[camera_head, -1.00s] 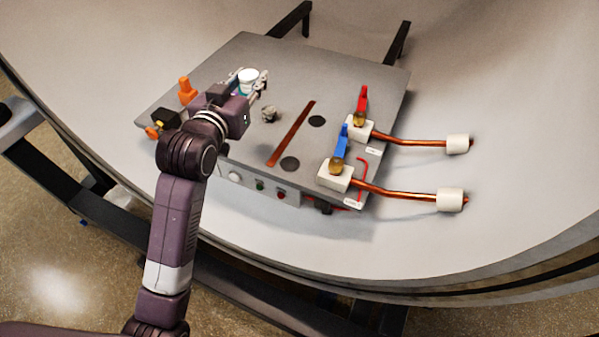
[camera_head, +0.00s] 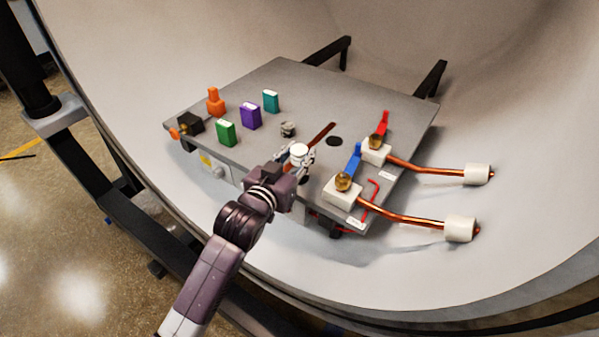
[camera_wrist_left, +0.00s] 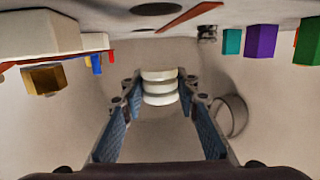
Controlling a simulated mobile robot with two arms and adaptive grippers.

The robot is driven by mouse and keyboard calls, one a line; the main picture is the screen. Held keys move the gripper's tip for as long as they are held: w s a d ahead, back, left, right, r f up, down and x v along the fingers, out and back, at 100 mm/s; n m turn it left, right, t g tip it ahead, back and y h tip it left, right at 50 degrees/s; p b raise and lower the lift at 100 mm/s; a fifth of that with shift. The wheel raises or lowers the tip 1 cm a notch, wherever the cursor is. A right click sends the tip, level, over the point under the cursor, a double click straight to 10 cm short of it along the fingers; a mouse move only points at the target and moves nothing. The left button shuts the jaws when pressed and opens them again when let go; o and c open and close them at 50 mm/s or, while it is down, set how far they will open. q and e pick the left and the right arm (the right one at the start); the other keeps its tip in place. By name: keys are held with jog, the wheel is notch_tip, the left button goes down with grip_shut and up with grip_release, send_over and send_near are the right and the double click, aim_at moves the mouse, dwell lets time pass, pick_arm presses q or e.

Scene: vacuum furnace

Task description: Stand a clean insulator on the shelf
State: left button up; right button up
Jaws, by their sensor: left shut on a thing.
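A white ribbed insulator (camera_head: 300,152) is held between the fingertips of my left gripper (camera_head: 298,160), over the front middle of the grey shelf (camera_head: 280,80). The left wrist view, which looks upside down, also shows the insulator (camera_wrist_left: 159,86) between both fingers, with a gap between it and the shelf surface. My left gripper is shut on it. The gripper hides part of the shelf below, including most of a dark round spot. My right gripper is not in view.
Green (camera_head: 226,132), purple (camera_head: 250,115) and teal (camera_head: 270,101) blocks stand on the left, with an orange item (camera_head: 215,102) behind. A small metal piece (camera_head: 288,129) stands mid-shelf. White blocks with a blue handle (camera_head: 354,158) and red handle (camera_head: 384,123) hold copper rods at right.

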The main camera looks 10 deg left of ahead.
pick_arm(q)
jog(key=shift+f, duration=0.8)
notch_tip(320, 180, down, 4)
jog(key=shift+f, duration=0.1)
jog(key=o, duration=1.2)
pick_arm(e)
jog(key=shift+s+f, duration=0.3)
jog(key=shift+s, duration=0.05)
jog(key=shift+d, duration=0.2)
pick_arm(q)
jog(key=shift+s, duration=0.1)
jog(key=v, duration=1.1)
jog(key=shift+s+b, duration=0.35)
jog(key=shift+b, duration=0.05)
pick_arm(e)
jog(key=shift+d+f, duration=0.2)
